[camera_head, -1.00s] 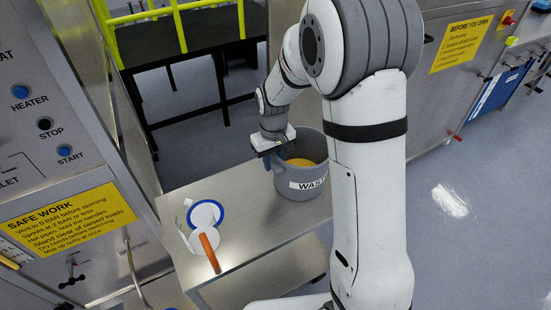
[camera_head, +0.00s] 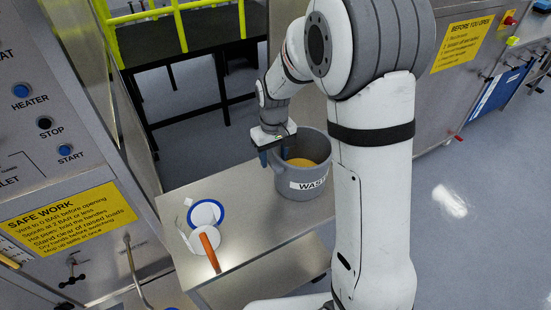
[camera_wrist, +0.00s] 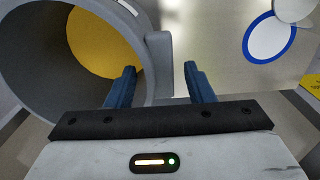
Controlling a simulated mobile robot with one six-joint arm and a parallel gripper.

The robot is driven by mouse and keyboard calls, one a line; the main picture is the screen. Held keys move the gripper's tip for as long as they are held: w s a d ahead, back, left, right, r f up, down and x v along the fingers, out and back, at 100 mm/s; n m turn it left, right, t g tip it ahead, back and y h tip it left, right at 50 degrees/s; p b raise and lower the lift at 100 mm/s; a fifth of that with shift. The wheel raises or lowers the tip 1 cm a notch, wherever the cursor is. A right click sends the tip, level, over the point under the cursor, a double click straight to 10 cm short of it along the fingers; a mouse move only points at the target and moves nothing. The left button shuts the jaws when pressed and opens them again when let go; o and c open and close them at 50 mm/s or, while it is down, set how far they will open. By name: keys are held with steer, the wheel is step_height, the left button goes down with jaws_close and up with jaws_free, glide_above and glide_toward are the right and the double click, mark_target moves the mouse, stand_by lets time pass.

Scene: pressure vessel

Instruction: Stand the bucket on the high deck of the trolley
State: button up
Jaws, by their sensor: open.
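The grey bucket (camera_head: 304,180), with a white label reading "WAST" in part and yellow contents, stands upright on the steel top deck of the trolley (camera_head: 250,235). My arm hides part of its right side. My gripper (camera_head: 275,160) is open at the bucket's left rim. In the wrist view the bucket (camera_wrist: 75,50) fills the upper left. Its wall and rim edge lie between the two blue fingers of my gripper (camera_wrist: 165,85), nearer the left finger, with a gap to the right finger. I cannot tell whether either finger touches it.
On the trolley's left part lie a blue-rimmed white disc (camera_head: 206,214) and a white piece with an orange handle (camera_head: 209,249). A steel control panel (camera_head: 50,130) stands at the left. A black frame with yellow rails (camera_head: 185,60) stands behind.

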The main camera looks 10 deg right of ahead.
step_height(320, 180, up, 10)
steer(key=s+d+r+m+t, duration=0.1)
steer(key=s+d, duration=0.3)
steer(key=s, duration=0.7)
steer(key=s+d+r+m+t, duration=0.2)
steer(key=s+d, duration=0.3)
steer(key=s, duration=0.5)
steer(key=shift+s+m, duration=0.35)
steer(key=shift+m, duration=0.45)
steer(key=shift+d+r, duration=0.1)
steer(key=shift+c, duration=0.5)
